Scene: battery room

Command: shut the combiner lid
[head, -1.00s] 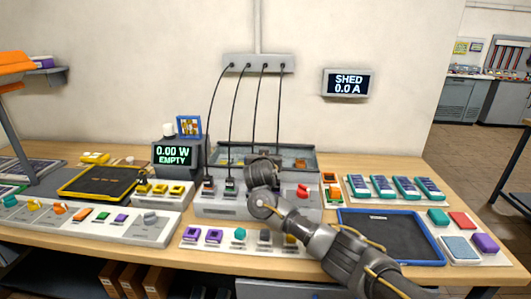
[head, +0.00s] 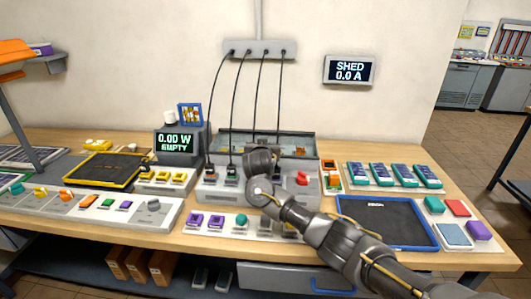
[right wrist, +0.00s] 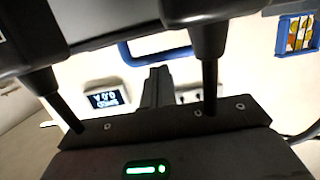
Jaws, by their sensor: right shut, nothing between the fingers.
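The grey combiner box (head: 212,193) stands at the middle of the bench in the head view. Its lid (head: 300,139) appears raised at the back, leaving the inside exposed. My right arm reaches in from the lower right, and its wrist is in front of the box opening, hiding part of it. In the right wrist view my right gripper (right wrist: 156,76) is shut and empty. A blue bar (right wrist: 128,54) shows beyond its tips; I cannot tell whether they touch. My left gripper is not in view.
Black cables (head: 232,105) hang from a wall strip (head: 260,49) to the box area, close around my right gripper. A meter (head: 175,142) stands at left. A blue-rimmed tray (head: 385,223) and several modules (head: 390,175) lie at right.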

